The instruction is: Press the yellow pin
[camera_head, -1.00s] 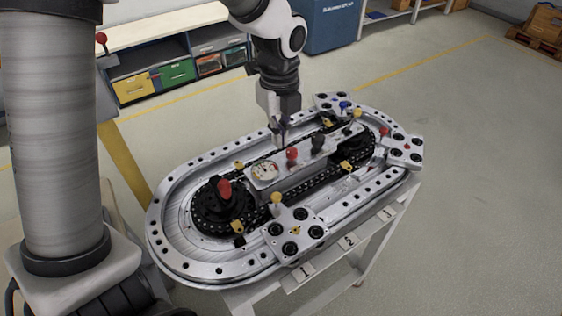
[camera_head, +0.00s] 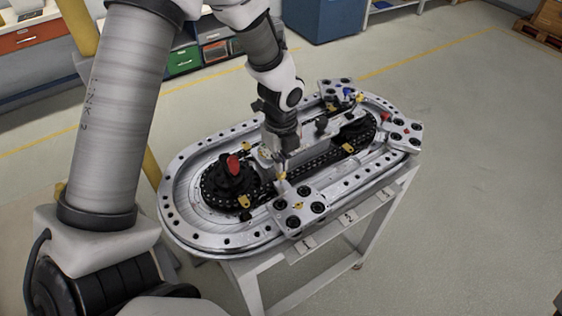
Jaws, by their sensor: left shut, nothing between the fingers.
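The oval metal ring track (camera_head: 172,215) stands on a light stand. A yellow pin (camera_head: 281,177) is at the left edge of the front carriage plate (camera_head: 318,193), partly hidden by my gripper. My left gripper (camera_head: 281,168) is shut and empty, pointing down with its tips right at the head of this pin. I cannot tell whether they touch. Another small yellow knob (camera_head: 360,98) shows at the back right carriage. The middle panel of the track is largely hidden behind my left arm and gripper. My right gripper is not in view.
A red knob (camera_head: 233,165) stands up on the black left wheel. A blue knob (camera_head: 347,91) and a red knob (camera_head: 386,116) are on carriages at the right. Behind are drawers (camera_head: 183,60) and a blue bin (camera_head: 318,18).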

